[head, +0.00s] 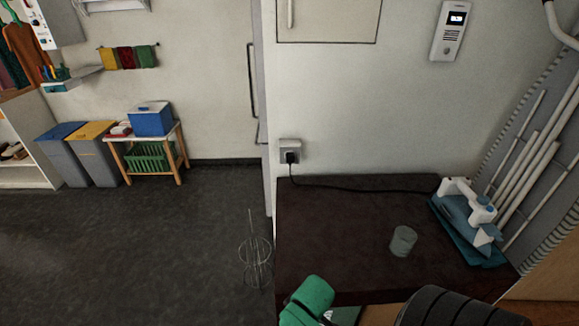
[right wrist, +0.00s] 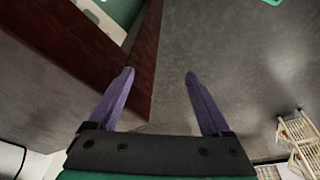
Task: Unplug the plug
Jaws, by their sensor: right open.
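A black plug (head: 291,157) sits in a pale wall socket (head: 290,144) in the head view, just above the back left corner of a dark countertop (head: 330,225). Its black cord (head: 350,189) runs right along the back of the countertop to a white and blue iron-like appliance (head: 468,208). My right gripper (right wrist: 158,77) is open and empty in the right wrist view, its two purple fingers apart beside a dark red-brown edge. The plug and socket do not show in that view. My left gripper is not in view.
A clear cup (head: 403,241) stands on the countertop. White pipes (head: 525,145) lean at the right. A wire whisk-like object (head: 255,262) is left of the countertop. Bins (head: 70,155) and a small table with a blue box (head: 152,119) stand far left. The floor between is clear.

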